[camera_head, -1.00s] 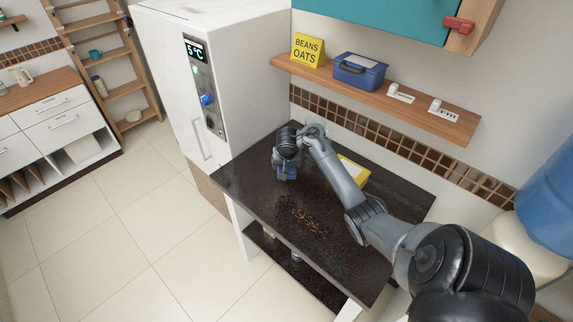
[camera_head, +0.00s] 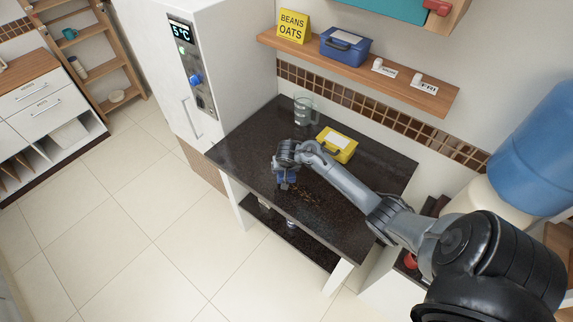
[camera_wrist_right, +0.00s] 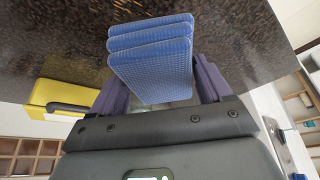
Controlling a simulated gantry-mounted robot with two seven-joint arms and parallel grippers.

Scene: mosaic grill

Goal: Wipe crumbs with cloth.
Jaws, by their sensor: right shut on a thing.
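The blue folded cloth (camera_head: 284,186) is in my right gripper (camera_head: 286,176), close to the dark counter (camera_head: 245,150) near its front edge. In the right wrist view the layered cloth (camera_wrist_right: 150,60) sits between the two fingers of the right gripper (camera_wrist_right: 158,85), which are shut on it. Brown crumbs (camera_head: 311,196) lie scattered on the counter just to the right of the cloth. I cannot tell whether the cloth touches the counter. My left gripper is not in view.
A yellow box (camera_head: 337,146) and a clear pitcher (camera_head: 304,110) stand toward the back of the counter. A wall shelf (camera_head: 390,88) holds a blue box (camera_head: 345,46) and a yellow sign (camera_head: 292,26). A white fridge (camera_head: 150,60) stands at the left.

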